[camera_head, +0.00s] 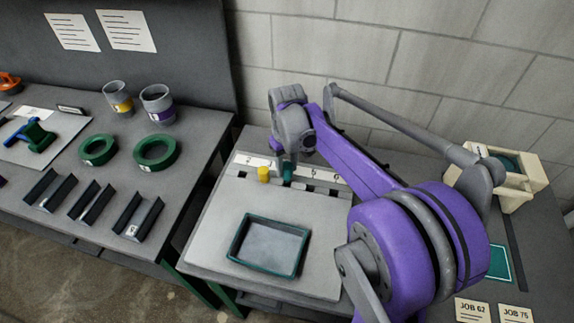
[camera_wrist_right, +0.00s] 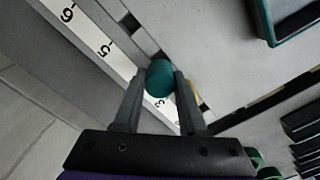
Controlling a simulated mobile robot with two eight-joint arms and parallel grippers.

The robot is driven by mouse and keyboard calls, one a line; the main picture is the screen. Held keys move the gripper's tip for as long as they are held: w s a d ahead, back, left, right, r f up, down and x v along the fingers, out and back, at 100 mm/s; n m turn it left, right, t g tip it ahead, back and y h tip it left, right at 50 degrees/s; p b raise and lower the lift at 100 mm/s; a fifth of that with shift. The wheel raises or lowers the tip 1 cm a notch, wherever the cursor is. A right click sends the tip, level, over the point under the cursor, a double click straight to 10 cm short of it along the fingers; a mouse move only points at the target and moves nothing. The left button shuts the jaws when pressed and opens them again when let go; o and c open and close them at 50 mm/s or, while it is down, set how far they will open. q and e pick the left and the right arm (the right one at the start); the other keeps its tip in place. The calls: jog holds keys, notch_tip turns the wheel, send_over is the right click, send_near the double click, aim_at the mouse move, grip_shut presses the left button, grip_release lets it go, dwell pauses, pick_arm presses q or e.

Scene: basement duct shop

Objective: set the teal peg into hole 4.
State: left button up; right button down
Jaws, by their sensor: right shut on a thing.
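The teal peg (camera_head: 288,173) is held upright at the row of holes in the grey board (camera_head: 208,232). My right gripper (camera_head: 288,160) is shut on it. In the right wrist view the peg (camera_wrist_right: 159,75) sits between the two fingertips (camera_wrist_right: 160,88). It is beside the white number strip (camera_wrist_right: 98,43), between labels 5 and 3. Label 4 and hole 4 are hidden there by the peg and a finger. I cannot tell whether the peg's lower end is in a hole or just above it. My left gripper is not in view.
A yellow peg (camera_head: 263,174) stands in the row, just left of the teal one. A dark green-rimmed tray (camera_head: 233,250) lies on the front of the board. A cream box (camera_head: 521,178) stands at the right. Green rings (camera_head: 158,152) lie on the left table.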

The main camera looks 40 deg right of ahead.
aim_at(287, 175)
jog(key=shift+f, duration=0.2)
dwell(0.4)
jog(key=shift+f+b, duration=1.3)
jog(key=shift+f, duration=0.6)
jog(key=shift+c, duration=1.9)
grip_release()
jog(key=shift+r, duration=0.1)
notch_tip(287, 175, up, 11)
jog(key=shift+f+p, duration=0.15)
jog(key=shift+p, duration=0.3)
jog(key=shift+s+f, duration=0.1)
